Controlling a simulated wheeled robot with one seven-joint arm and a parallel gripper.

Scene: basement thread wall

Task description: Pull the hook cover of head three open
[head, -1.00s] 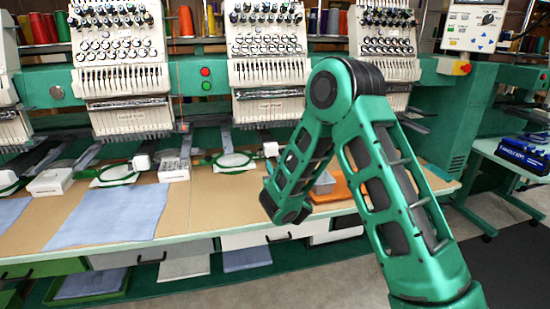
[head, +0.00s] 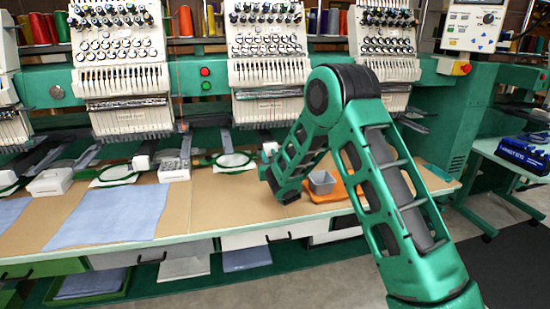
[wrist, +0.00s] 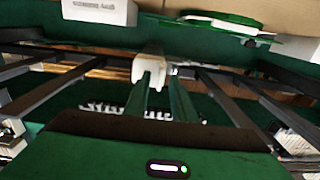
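A small white block-shaped cover (head: 269,148) sits on the lower arm below the embroidery head (head: 268,70) right of the lit buttons; I take it to be the hook cover, though no head number is readable. In the wrist view, a white cover (wrist: 147,68) is at my fingertips, apparently closed. My gripper (wrist: 162,75) has its two green fingers apart, with the cover overlapping the left fingertip. Whether they touch is unclear.
The tan table (head: 225,200) carries a grey bin (head: 321,182) on an orange tray (head: 345,189), white boxes (head: 173,170), green hoops (head: 234,160) and a blue cloth (head: 110,215). Dark bars flank my fingers in the wrist view. The floor in front is clear.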

